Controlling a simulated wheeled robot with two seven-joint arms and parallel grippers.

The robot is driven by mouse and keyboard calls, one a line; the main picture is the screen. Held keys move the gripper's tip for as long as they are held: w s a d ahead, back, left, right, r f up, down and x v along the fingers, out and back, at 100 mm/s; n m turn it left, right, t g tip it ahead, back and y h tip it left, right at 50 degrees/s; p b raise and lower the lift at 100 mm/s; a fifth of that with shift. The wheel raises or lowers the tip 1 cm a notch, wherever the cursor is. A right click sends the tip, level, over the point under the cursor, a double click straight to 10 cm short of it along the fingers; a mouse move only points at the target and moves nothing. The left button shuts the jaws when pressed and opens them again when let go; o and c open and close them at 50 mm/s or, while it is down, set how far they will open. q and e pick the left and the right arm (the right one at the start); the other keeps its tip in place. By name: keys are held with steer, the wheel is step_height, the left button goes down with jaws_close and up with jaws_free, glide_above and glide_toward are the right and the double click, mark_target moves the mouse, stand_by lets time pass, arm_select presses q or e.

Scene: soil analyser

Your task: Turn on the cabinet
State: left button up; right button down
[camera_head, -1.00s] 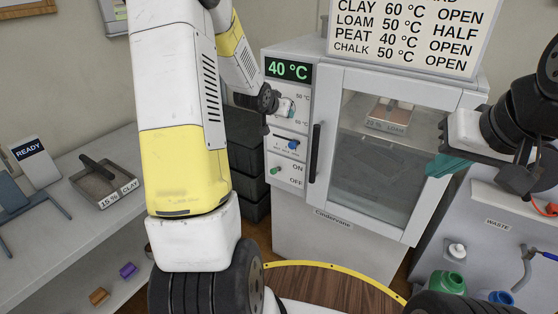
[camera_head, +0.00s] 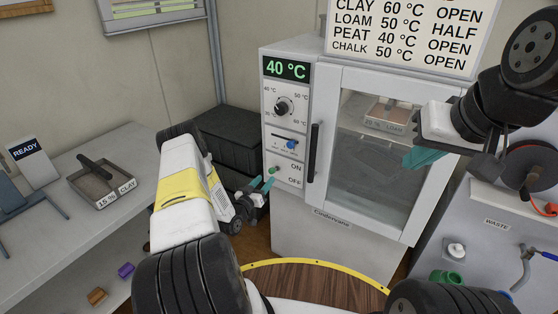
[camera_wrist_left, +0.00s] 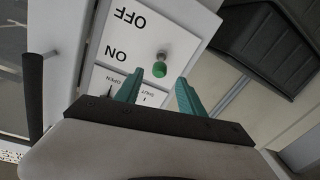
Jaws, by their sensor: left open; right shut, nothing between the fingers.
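The cabinet (camera_head: 345,240) stands at centre, its glass door closed and its display (camera_head: 286,68) reading 40 °C. A green-tipped switch (camera_head: 272,170) sits beside the ON and OFF labels low on the panel; I cannot tell which way it is set. My left gripper (camera_head: 262,184) is open just in front of and below the switch, apart from it. In the left wrist view the green tip (camera_wrist_left: 160,68) shows between and beyond the two teal fingertips (camera_wrist_left: 160,78). My right gripper (camera_head: 423,158) is shut and empty in front of the door's right side.
A round dial (camera_head: 284,105) and a blue slider (camera_head: 290,144) sit above the switch. The black door handle (camera_head: 315,152) is close to its right. Dark stacked boxes (camera_head: 228,140) stand left of the cabinet. A tray marked clay (camera_head: 103,200) lies on the left bench.

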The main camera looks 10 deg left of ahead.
mark_target(272, 171)
arm_select(q)
steer(key=x, duration=0.7)
steer(key=shift+w, duration=0.3)
jaws_close()
